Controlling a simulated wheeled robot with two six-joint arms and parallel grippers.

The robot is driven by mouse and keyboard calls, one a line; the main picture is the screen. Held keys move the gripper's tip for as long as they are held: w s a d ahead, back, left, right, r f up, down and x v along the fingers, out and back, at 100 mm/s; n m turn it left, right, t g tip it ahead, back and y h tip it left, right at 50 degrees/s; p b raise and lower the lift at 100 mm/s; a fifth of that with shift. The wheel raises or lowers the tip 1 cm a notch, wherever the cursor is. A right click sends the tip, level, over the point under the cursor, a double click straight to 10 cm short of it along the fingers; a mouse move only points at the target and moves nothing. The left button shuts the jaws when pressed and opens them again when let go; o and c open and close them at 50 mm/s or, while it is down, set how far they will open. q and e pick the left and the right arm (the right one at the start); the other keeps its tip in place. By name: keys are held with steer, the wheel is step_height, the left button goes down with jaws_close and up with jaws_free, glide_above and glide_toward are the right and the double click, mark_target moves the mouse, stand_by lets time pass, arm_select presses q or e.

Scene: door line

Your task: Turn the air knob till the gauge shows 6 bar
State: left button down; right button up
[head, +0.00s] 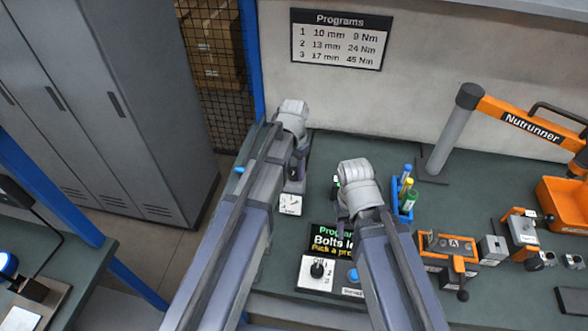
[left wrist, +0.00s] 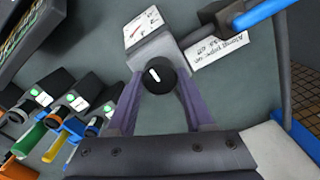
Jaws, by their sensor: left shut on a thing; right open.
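The air knob (left wrist: 154,75) is black with a white line on its face. It sits on the front of a light grey block below the gauge (left wrist: 143,25), a white dial with a red mark; its reading is too small to tell. The gauge also shows in the head view (head: 290,204). My left gripper (left wrist: 156,88) is shut on the knob, one finger on each side. In the head view my left gripper (head: 296,178) hides the knob.
A blue lever (left wrist: 262,12) and a white label stand close beside the gauge. A program display (head: 332,240) and selector panel lie between my arms. A blue holder (head: 405,205) with coloured sockets is right of my right wrist. Orange fixtures fill the right bench.

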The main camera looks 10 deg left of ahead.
mark_target(294, 171)
arm_select(q)
steer(key=shift+c, duration=1.4)
jaws_free()
step_height(294, 171, up, 8)
steer(key=p, duration=0.8)
steer(key=shift+f, duration=0.15)
steer(key=s+d+f+b, duration=0.1)
steer(key=s+d+b, duration=0.1)
steer(key=s, duration=0.7)
steer(key=s+d+f+n+y+b, duration=0.1)
steer(key=s+d, duration=0.3)
steer(key=s, duration=0.5)
steer(key=shift+d+f+n+b, duration=0.3)
steer(key=shift+f+b, duration=0.2)
steer(key=shift+f, duration=0.3)
